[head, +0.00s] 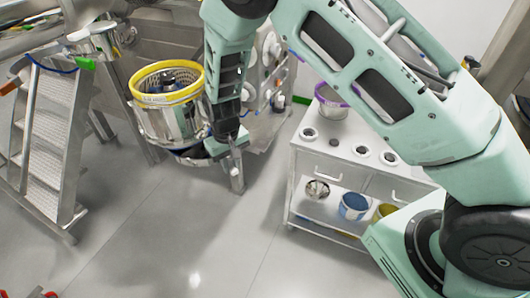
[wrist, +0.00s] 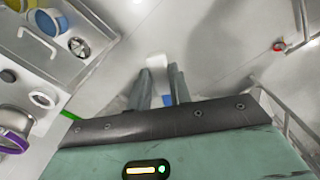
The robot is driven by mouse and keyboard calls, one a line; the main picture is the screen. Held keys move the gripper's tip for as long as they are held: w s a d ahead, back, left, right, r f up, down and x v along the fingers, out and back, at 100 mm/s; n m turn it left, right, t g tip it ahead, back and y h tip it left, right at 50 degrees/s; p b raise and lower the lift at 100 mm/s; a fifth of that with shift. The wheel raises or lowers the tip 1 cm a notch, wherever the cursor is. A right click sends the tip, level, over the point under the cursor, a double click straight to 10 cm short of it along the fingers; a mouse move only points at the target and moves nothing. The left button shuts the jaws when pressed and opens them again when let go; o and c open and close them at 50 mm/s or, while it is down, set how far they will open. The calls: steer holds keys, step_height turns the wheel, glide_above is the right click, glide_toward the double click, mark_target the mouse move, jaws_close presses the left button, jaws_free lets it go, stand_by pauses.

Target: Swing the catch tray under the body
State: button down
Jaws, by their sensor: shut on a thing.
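The steel body (head: 165,122) with a yellow rim stands left of centre in the head view. A shallow steel dish (head: 190,158), apparently the catch tray, shows under its lower right edge, partly hidden by my arm. My gripper (head: 235,148) is low beside the body's right side, pointing down.
A white cart (head: 305,165) with tubs and round openings stands to the right; its side shows in the wrist view (wrist: 60,60). A metal step ladder (head: 50,140) stands at the left. The grey floor (head: 180,235) in front is clear.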

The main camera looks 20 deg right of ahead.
steer(key=w+a+m, duration=0.2)
steer(key=a, duration=0.7)
steer(key=shift+w+a, duration=0.35)
steer(key=c, duration=1.3)
jaws_free()
steer(key=shift+r+b, duration=0.15)
steer(key=shift+b, duration=0.15)
step_height(320, 180, up, 17)
steer(key=b, duration=0.5)
steer(key=shift+r, duration=0.1)
steer(key=s+d+f+n+b, duration=0.1)
steer(key=s+d+n, duration=0.1)
steer(key=s, duration=0.8)
steer(key=s+d+f+n+b, duration=0.2)
steer(key=s+d, duration=0.3)
steer(key=s, duration=0.6)
steer(key=s+d+f+n+b, duration=0.2)
steer(key=s+d+n, duration=0.1)
steer(key=s, duration=0.8)
steer(key=shift+s+d+y, duration=0.1)
steer(key=shift+d+y, duration=0.2)
steer(key=shift+d, duration=0.2)
